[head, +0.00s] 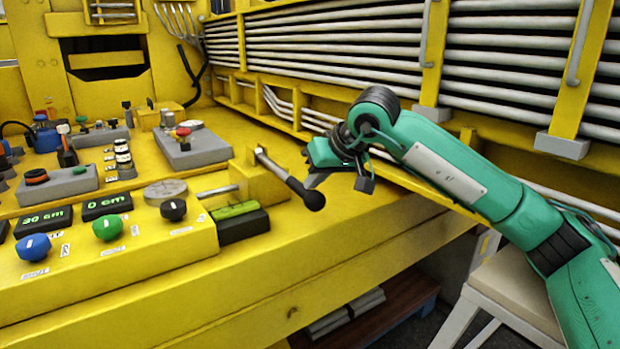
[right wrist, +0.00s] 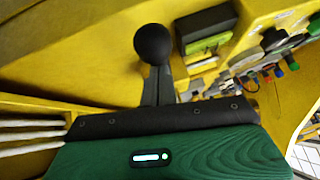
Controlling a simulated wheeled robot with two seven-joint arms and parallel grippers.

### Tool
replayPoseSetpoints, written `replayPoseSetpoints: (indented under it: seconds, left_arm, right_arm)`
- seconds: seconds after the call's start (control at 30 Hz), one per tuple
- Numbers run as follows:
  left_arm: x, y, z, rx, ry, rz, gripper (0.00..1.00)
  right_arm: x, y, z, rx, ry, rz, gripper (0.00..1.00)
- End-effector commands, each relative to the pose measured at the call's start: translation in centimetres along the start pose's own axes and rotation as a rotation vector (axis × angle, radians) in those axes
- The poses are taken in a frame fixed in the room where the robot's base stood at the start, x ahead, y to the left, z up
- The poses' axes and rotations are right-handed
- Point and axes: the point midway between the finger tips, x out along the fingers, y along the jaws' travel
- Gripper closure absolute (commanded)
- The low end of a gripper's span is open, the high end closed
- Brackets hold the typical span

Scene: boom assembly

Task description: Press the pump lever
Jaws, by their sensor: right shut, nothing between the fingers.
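The pump lever (head: 290,182) is a metal rod with a black ball-ended grip, mounted on a yellow block (head: 250,180) on the yellow console. It slants down to the right, over the console's front edge. In the right wrist view its black ball (right wrist: 154,44) stands just beyond the gripper's dark front edge, which hides the lower part of the grip. My right gripper (head: 314,180) is shut and empty, just above and right of the lever's ball; whether they touch cannot be told. My left gripper is not in view.
A control panel with blue (head: 33,248), green (head: 107,228) and black (head: 173,210) knobs lies left of the lever. A black-and-green box (head: 240,222) sits below it. Grey pipes (head: 340,45) line the back. A pale chair (head: 515,285) stands at the lower right.

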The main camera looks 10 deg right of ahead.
Motion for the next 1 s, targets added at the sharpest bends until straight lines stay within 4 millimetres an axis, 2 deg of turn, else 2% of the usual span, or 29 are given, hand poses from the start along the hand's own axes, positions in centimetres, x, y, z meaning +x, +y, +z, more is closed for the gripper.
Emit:
replayPoseSetpoints:
  seconds: [0.2,0.3,0.43,0.63,1.0]
  left_arm:
    - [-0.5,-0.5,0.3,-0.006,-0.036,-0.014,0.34]
    - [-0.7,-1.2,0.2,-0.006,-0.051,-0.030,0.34]
    - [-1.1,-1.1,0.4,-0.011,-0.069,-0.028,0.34]
    - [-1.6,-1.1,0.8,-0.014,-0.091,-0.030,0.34]
    - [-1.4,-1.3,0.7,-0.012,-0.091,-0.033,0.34]
  right_arm:
    - [-5.8,0.1,-0.2,-0.001,0.015,0.003,1.00]
    - [-8.2,0.0,-0.3,-0.001,0.021,0.001,1.00]
    - [-10.5,-0.1,-0.4,0.000,0.026,0.000,1.00]
    - [-12.2,-0.2,-0.4,-0.001,0.028,0.000,1.00]
    - [-12.5,-0.1,-0.5,0.001,0.030,-0.001,1.00]
